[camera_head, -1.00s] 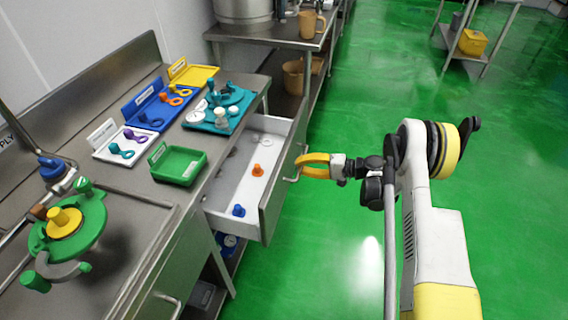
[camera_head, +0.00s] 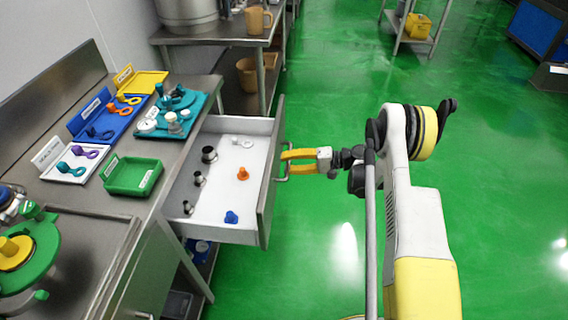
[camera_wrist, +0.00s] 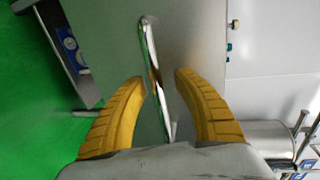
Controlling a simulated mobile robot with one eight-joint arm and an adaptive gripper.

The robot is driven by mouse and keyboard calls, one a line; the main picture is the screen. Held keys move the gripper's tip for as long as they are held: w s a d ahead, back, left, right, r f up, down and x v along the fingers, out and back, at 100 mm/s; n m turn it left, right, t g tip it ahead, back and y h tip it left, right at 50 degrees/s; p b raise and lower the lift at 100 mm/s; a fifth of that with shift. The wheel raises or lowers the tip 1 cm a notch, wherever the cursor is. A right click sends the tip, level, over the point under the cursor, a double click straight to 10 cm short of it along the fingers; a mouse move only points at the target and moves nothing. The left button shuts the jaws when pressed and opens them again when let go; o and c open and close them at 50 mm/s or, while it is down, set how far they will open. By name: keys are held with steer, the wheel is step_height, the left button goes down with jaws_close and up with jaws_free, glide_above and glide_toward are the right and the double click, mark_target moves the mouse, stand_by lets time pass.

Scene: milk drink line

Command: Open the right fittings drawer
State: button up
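The fittings drawer (camera_head: 227,188) is pulled well out from the steel counter, its white inside showing. It holds an orange fitting (camera_head: 243,173), a blue fitting (camera_head: 231,217), several dark-topped fittings along its left side and a pale ring. Its front panel (camera_head: 268,190) faces right and carries a bar handle (camera_head: 284,176), which also shows in the wrist view (camera_wrist: 152,58). My gripper (camera_head: 285,161) is at the handle. In the wrist view, its yellow fingers (camera_wrist: 160,78) stand apart on either side of the bar, with a visible gap on the right.
The counter above the drawer bears a green tray (camera_head: 133,190), a white tray (camera_head: 60,175), a blue tray (camera_head: 85,135) and a teal fixture (camera_head: 165,127). A steel table (camera_head: 215,33) stands behind. The green floor (camera_head: 330,220) right of the drawer is open.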

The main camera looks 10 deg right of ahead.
steer(key=v, duration=1.1)
steer(key=shift+r, duration=0.1)
